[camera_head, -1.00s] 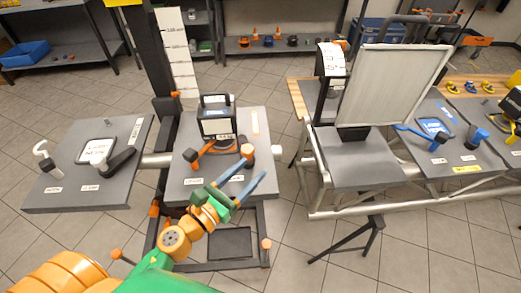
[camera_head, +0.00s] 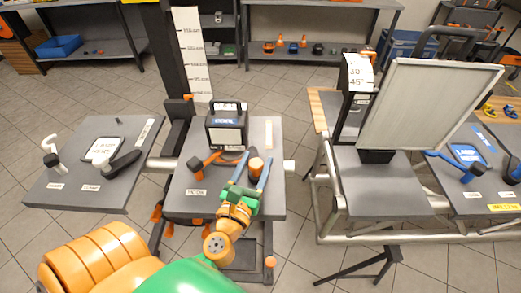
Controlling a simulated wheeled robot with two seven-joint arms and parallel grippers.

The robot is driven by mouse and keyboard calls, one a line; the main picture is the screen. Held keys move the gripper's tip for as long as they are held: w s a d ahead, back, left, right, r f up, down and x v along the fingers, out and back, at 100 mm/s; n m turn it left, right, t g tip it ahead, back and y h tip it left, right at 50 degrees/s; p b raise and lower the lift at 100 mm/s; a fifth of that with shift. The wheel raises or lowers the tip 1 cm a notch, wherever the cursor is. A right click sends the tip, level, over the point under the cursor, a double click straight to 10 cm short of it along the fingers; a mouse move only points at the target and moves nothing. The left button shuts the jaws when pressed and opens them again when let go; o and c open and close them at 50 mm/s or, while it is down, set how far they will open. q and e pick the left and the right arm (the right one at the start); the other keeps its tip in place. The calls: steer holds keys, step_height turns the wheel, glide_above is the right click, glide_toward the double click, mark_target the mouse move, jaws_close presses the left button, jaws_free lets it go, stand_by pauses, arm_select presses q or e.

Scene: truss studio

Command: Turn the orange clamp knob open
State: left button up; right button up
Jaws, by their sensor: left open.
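The orange clamp knob (camera_head: 256,163) stands on the right part of the grey middle panel (camera_head: 271,205). Its top is orange. My left gripper (camera_head: 257,154) reaches in from the lower left with its two blue fingers open. In the picture the knob shows between the fingers, near the tips; I cannot tell whether either finger touches it. The fingers and wrist hide the lower part of the knob and the label below it. My right gripper is not in view.
A black boxed device (camera_head: 227,126) stands behind. A left panel (camera_head: 80,197) holds white and black controls. A white framed board (camera_head: 425,105) stands at the right.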

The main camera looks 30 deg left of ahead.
arm_select(q)
steer(key=shift+x, duration=1.6)
steer(key=shift+s, duration=0.1)
jaws_close()
